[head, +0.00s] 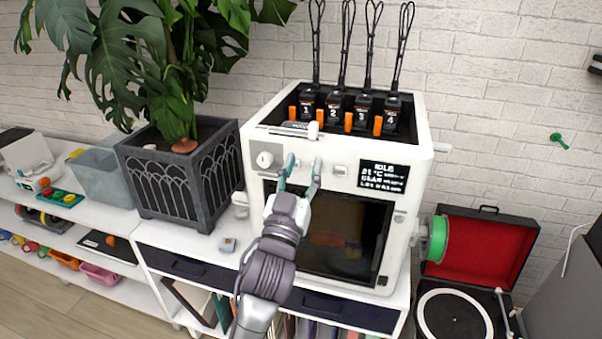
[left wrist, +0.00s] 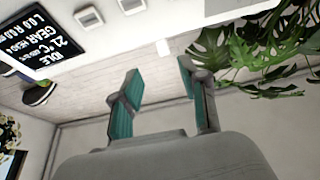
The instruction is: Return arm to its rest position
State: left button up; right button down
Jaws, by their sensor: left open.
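My left arm reaches up in the head view, with its gripper (head: 301,172) in front of the white printer (head: 407,200), near the panel above its dark window. The two teal-lined fingers stand apart with nothing between them. In the left wrist view the same gripper (left wrist: 160,85) is open and empty, and the printer's display (left wrist: 40,45) shows at the upper left. I cannot tell whether a fingertip touches the panel. My right gripper is in neither view.
A large plant in a dark planter (head: 185,180) stands left of the printer. A green spool (head: 437,238) sticks out at the printer's right side. An open red-lined record player (head: 490,250) stands at the lower right. A clear bin (head: 100,180) stands at the left.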

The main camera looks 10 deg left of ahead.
pick_arm(q)
jog(key=shift+s+f, duration=0.3)
jog(key=shift+s, duration=0.3)
jog(key=shift+f, duration=0.1)
notch_tip(320, 180, down, 35)
jog(key=d+m+g+h, duration=0.1)
jog(key=d+m+g, duration=0.1)
jog(key=g, duration=0.6)
jog(key=s+a+f+g+b, duration=0.1)
jog(key=s+f+g, duration=0.1)
jog(key=s+f, duration=0.35)
jog(key=s+a+f+g, duration=0.1)
jog(key=s+f, duration=0.2)
jog(key=f, duration=0.6)
jog(key=s+a+f+g+b, duration=0.15)
jog(key=s+f, duration=0.25)
jog(key=f, duration=0.4)
jog(key=s+a+f+g, duration=0.2)
jog(key=s+f, duration=0.4)
jog(key=s, duration=0.6)
jog(key=s+a+f+g+y, duration=0.1)
jog(key=s+a+f+g, duration=0.2)
jog(key=s+f, duration=0.4)
jog(key=s+a+f+g, duration=0.3)
jog(key=s+f, duration=0.3)
jog(key=s, duration=1.2)
jog(key=shift+a+f+g+y, duration=0.15)
jog(key=shift+a+g+y, duration=0.05)
jog(key=shift+g+y, duration=0.25)
